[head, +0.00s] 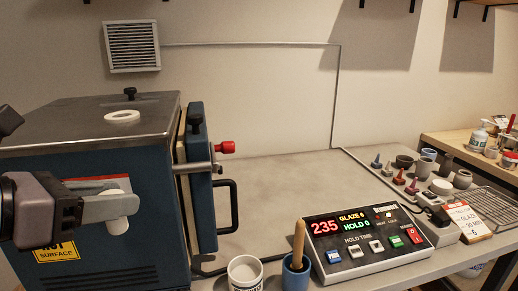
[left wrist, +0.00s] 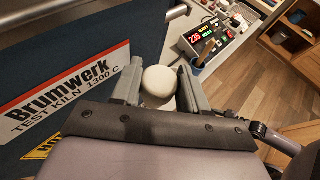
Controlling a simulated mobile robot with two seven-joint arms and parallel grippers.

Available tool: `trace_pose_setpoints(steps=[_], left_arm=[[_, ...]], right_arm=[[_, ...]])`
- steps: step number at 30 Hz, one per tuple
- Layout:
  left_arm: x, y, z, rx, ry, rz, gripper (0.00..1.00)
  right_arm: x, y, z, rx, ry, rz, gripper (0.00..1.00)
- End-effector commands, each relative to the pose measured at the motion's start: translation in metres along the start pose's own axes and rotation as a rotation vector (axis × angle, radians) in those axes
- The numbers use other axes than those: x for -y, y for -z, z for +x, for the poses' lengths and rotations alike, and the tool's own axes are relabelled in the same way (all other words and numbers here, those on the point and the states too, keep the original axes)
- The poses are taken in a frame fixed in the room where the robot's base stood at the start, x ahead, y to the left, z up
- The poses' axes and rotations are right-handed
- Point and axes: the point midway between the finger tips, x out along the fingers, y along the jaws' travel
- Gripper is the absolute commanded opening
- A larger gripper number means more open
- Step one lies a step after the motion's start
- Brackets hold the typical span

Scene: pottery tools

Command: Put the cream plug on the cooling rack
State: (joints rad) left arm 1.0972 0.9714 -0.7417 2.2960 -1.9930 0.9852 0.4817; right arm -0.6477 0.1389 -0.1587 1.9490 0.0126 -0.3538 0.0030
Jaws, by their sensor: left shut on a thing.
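The cream plug (head: 119,197) is between the fingers of my left gripper (head: 112,207), in front of the kiln's front face at the left of the head view. In the left wrist view its rounded top (left wrist: 160,82) shows between the two fingers of the same gripper (left wrist: 160,76), which is shut on it. The cooling rack (head: 489,204) is a wire grid at the far right of the bench, far from the plug. Its right part is cut off by the picture edge. My right gripper is not in view.
The blue kiln (head: 90,195) has a white ring (head: 122,116) on top and a door with a black handle (head: 228,206). A controller (head: 362,240), a white cup (head: 245,273) and a blue pot with a wooden handle (head: 296,272) stand in front. Small pots and cones crowd beside the rack.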

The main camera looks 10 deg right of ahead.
Motion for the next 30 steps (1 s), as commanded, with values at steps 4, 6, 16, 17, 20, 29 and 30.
trace_pose_setpoints(steps=[4,6,16,17,20,29,30], left_arm=[[0.016,0.046,0.028,-0.006,0.046,0.009,0.13],[0.023,0.067,0.04,-0.006,0.064,0.016,0.13],[0.055,0.16,0.096,-0.005,0.145,0.048,0.13],[0.058,0.169,0.102,-0.005,0.153,0.052,0.13],[0.062,0.169,0.106,0.009,0.159,0.062,0.13],[0.059,0.17,0.105,0.003,0.155,0.062,0.13],[0.059,0.17,0.105,0.002,0.156,0.063,0.13]], right_arm=[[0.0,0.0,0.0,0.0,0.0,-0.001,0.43],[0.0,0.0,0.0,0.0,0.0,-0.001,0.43],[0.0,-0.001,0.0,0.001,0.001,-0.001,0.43],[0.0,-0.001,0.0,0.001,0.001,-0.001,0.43],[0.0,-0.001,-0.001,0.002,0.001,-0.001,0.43],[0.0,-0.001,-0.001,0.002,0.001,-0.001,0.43],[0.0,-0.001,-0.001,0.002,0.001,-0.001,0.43]])
